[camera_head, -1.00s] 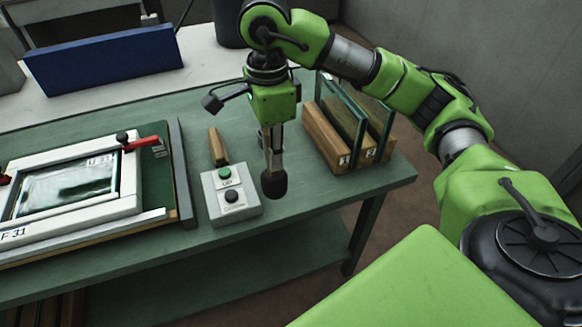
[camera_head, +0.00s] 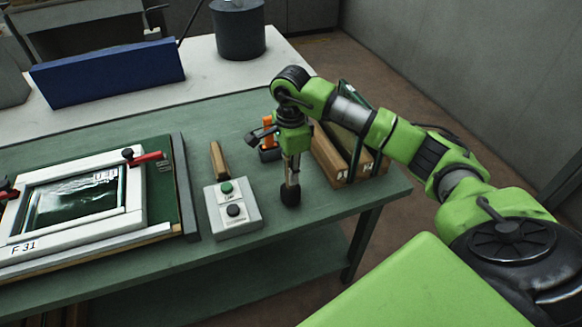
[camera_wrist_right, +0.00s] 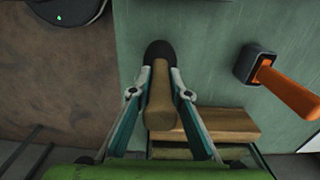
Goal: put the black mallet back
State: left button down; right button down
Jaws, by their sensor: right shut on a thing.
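The black mallet has a black head (camera_head: 290,195) and a light wooden handle (camera_wrist_right: 160,102). My right gripper (camera_head: 291,158) is shut on its handle, with the head hanging down at or just above the green table's right part; I cannot tell whether it touches. In the right wrist view the handle lies between the fingers of the gripper (camera_wrist_right: 160,93), and the black head (camera_wrist_right: 158,52) is beyond them. My left gripper is out of view.
A wooden rack (camera_head: 335,160) with glass panes stands just right of the gripper.

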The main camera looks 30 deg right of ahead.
jog(key=shift+f, duration=0.15)
jog(key=c, duration=2.3)
grip_release()
jog(key=shift+f+b, duration=0.15)
jog(key=shift+b, duration=0.15)
jog(key=o, duration=0.4)
jog(key=shift+r+p, duration=0.3)
jog(key=shift+r, duration=0.05)
notch_tip(320, 180, up, 11)
jog(key=b, duration=0.3)
jog(key=shift+f, duration=0.15)
jog(key=shift+r, duration=0.55)
